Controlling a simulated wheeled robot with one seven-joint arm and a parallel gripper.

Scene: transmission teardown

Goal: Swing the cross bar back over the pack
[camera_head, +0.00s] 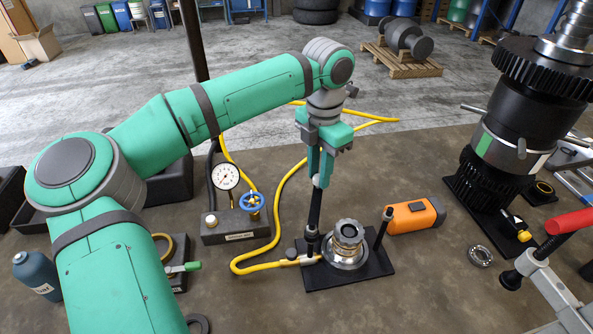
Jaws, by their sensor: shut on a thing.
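The pack (347,245) is a round stack of metal rings on a black base plate (372,266). The cross bar (315,208) is a dark bar standing nearly upright at the left of the pack, its lower end at the fixture's left post. The top of the pack is uncovered. My gripper (321,180) points down and is shut on the upper end of the cross bar, above and left of the pack. The fingers partly hide the bar's tip.
A yellow hose (266,269) runs to the fixture's left side from a gauge block (234,226) with a blue valve wheel. An orange tool case (416,215) lies close at the right. A tall black gear assembly (515,140) stands farther right. Bench front is mostly clear.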

